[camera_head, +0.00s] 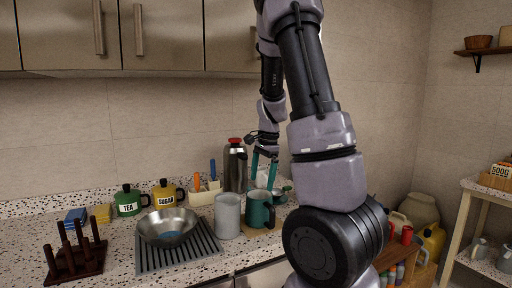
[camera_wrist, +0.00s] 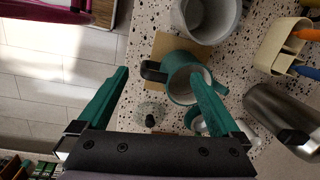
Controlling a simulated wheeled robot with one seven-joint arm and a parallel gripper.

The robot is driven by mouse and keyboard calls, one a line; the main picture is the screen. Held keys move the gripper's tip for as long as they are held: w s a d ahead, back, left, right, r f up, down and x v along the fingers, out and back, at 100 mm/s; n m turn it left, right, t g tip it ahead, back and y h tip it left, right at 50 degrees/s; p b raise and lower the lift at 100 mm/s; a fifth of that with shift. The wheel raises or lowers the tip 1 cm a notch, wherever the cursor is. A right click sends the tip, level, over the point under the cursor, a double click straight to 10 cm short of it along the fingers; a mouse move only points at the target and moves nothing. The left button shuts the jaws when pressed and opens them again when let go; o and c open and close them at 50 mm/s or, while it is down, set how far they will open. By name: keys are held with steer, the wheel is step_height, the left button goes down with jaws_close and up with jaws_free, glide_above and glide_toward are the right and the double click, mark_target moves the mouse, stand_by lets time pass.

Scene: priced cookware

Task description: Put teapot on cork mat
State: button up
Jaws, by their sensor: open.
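A teal vessel with an open top and a dark handle (camera_head: 259,208) stands on the counter. I cannot tell whether this vessel is the teapot. A smaller teal piece (camera_wrist: 190,118) and a clear round item with a dark knob (camera_wrist: 150,114) sit nearer my gripper. My gripper (camera_head: 262,184) is open and empty above them, its teal fingers (camera_wrist: 160,75) spread apart.
A grey pot (camera_head: 228,215) stands left of the teal vessel. A steel flask (camera_head: 235,168) and a cream utensil holder (camera_head: 204,195) stand behind. A metal bowl (camera_head: 168,227) sits on a drying rack (camera_head: 150,263) to the left. The counter's front edge is close.

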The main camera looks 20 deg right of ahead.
steer(key=s+a+r+n+t, duration=0.3)
steer(key=s+a+r+n, duration=0.3)
steer(key=s+r, duration=0.3)
steer(key=s+a+r+n+t, duration=0.3)
steer(key=s+a+r+n, duration=0.2)
steer(key=s+r, duration=0.4)
steer(key=shift+a+r+n+y, duration=0.35)
steer(key=shift+a+r, duration=0.3)
steer(key=shift+r, duration=0.25)
